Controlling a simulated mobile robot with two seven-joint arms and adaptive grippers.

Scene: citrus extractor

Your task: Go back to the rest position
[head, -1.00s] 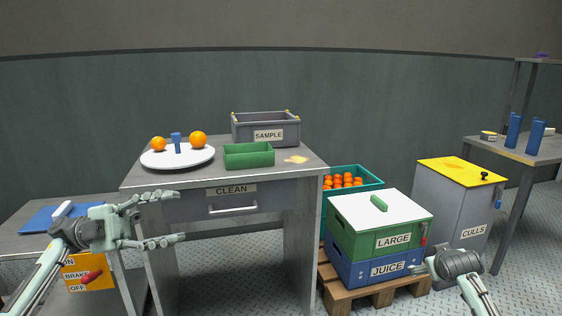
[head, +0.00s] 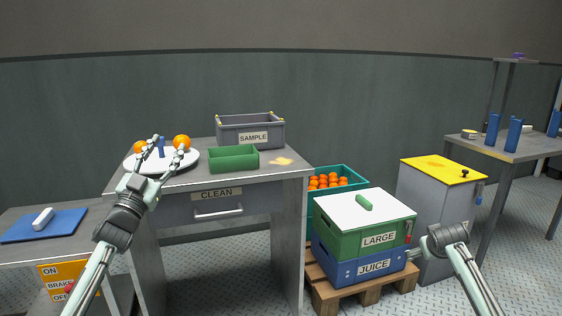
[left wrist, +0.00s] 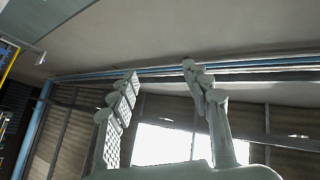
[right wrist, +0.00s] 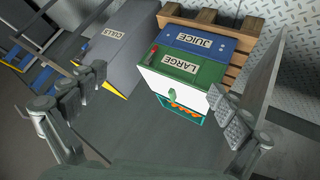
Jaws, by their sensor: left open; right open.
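My left gripper (head: 166,150) is open and points upward in the head view, in front of the white plate on the grey table. Nothing is between its fingers; in the left wrist view (left wrist: 160,95) they frame only the wall and a bright window. My right gripper (head: 415,252) is at the lower right in the head view, partly hidden behind its own wrist, beside the blue JUICE crate. In the right wrist view its fingers (right wrist: 155,95) are spread apart and empty, with the crates beyond them.
The grey table (head: 270,172) holds a white plate (head: 190,163) with two oranges and a blue cylinder, a green tray (head: 234,160) and the SAMPLE bin (head: 250,137). The JUICE crate (head: 340,265) and green LARGE crate (head: 340,238) stand on a pallet. The CULLS bin (head: 424,205) stands right.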

